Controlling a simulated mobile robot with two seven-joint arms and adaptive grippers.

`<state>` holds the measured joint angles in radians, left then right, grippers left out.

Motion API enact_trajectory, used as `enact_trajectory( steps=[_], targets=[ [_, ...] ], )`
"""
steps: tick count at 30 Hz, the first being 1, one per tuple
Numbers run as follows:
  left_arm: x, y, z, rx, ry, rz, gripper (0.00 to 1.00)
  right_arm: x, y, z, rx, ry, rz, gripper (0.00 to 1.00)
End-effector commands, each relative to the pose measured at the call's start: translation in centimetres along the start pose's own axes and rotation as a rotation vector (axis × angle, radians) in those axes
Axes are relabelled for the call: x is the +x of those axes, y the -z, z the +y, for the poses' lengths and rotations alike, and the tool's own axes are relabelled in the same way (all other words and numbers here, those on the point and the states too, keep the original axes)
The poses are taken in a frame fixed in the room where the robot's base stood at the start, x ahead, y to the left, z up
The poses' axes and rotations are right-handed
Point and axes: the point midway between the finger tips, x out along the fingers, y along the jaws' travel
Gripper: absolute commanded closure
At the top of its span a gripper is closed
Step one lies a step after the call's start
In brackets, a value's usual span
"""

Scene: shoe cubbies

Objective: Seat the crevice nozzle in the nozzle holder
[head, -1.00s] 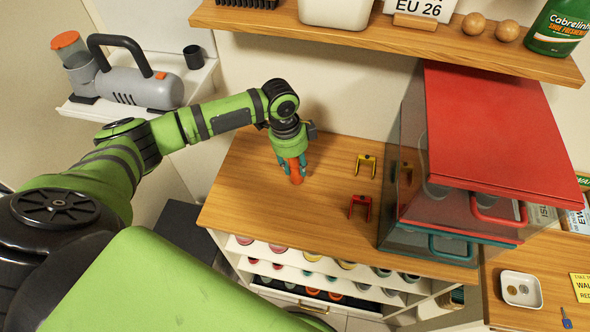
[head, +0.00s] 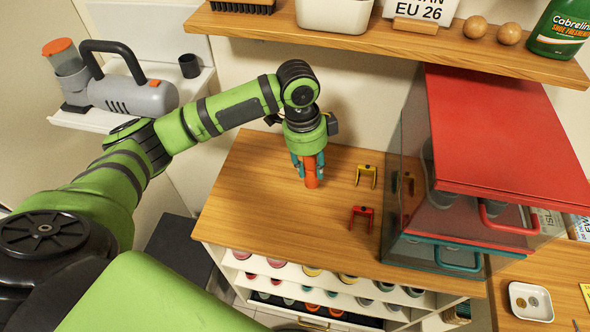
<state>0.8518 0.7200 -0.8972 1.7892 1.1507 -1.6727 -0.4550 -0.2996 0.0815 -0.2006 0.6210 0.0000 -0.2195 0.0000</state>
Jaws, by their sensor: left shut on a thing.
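An orange piece, seemingly the crevice nozzle (head: 312,178), hangs upright from my left gripper (head: 308,166). The gripper's teal fingers are shut around it and point down over the wooden cabinet top. Whether its lower end clears the wood is hard to tell. A small dark cup (head: 190,66), possibly the nozzle holder, stands on a white side shelf beside a grey hand vacuum (head: 135,92), far to the left of the gripper. My right gripper is not in view.
A yellow U-shaped clip (head: 366,176) and a red one (head: 361,218) stand on the cabinet top (head: 265,225) right of the gripper. Stacked clear boxes with a red lid (head: 510,140) fill its right end. A wooden wall shelf (head: 380,38) runs above. The cabinet's left part is clear.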

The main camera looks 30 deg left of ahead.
Motion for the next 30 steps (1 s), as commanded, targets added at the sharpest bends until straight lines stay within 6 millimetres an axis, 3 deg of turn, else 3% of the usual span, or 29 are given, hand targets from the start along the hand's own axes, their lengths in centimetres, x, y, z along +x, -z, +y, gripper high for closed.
enact_trajectory(
  steps=[1, 6, 15, 23, 30],
  targets=[
    [-0.3, 1.3, 0.3, 0.006, 0.003, 0.006, 1.00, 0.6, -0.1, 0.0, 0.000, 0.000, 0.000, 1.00],
    [-1.7, 4.3, 1.4, 0.004, 0.003, 0.003, 1.00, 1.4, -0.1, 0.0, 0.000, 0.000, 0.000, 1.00],
    [-3.0, 6.9, 2.3, 0.001, 0.000, 0.001, 1.00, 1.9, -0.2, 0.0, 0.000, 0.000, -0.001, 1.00],
    [-3.4, 6.7, 2.6, -0.061, 0.009, -0.005, 1.00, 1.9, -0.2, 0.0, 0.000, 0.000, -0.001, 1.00],
    [-4.0, 4.5, 3.5, -0.366, 0.052, -0.021, 1.00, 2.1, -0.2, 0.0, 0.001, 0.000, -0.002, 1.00]
  ],
)
